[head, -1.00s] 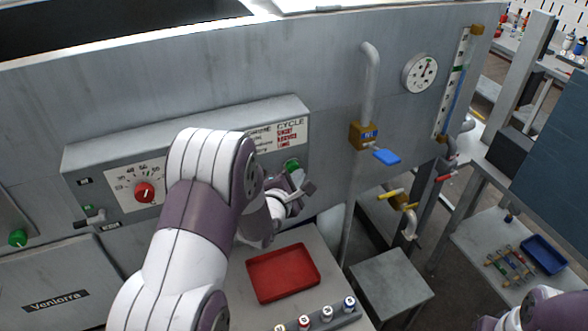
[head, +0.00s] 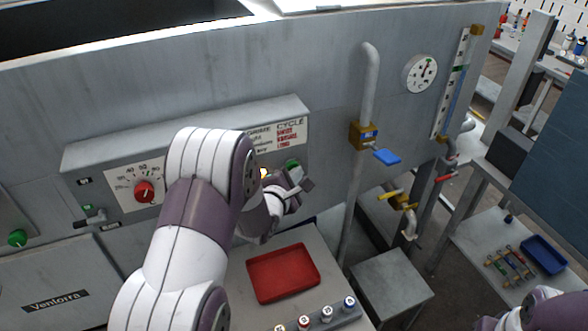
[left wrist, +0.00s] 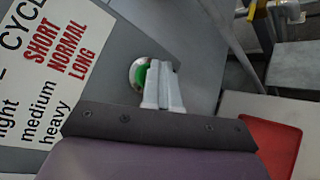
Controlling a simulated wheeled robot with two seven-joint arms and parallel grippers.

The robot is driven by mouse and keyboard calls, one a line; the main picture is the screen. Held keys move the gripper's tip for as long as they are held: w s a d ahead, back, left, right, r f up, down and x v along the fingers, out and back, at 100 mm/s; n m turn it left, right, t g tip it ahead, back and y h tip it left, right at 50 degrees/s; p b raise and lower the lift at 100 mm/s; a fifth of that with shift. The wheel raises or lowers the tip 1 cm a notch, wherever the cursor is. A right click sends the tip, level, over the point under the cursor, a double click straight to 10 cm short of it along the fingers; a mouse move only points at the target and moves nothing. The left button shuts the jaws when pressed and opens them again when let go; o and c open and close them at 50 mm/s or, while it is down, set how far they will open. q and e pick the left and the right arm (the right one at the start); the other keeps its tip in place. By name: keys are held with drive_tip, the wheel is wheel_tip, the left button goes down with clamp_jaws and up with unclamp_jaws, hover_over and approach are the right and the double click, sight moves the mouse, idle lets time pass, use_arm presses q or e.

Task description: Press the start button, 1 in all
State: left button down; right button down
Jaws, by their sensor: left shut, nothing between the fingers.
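The green start button (head: 293,166) is on the right end of the grey control panel, below the cycle label. In the left wrist view the green button (left wrist: 141,75) shows in a pale ring, partly hidden by my fingertips. My left gripper (head: 297,178) is shut and empty, with its tips at the button. It also shows in the left wrist view (left wrist: 161,68), its fingers together over the button's right side. I cannot tell whether the tips touch it. A small yellow light (head: 265,173) glows left of the button. My right gripper is out of view.
A dial with a red knob (head: 145,192) is at the panel's left. A red tray (head: 284,273) and several small bottles in a rack lie below. A pipe with a blue-handled valve (head: 386,156) stands right of the panel.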

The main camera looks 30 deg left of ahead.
use_arm(q)
drive_tip(key=shift+s+d, duration=0.6)
drive_tip(key=shift+d, duration=0.05)
drive_tip(key=s+d, duration=0.1)
drive_tip(key=d, duration=0.1)
drive_tip(key=s+d, duration=0.1)
drive_tip(key=s, duration=0.1)
drive_tip(key=shift+s+d, duration=0.15)
drive_tip(key=shift+d, duration=0.2)
idle(0.8)
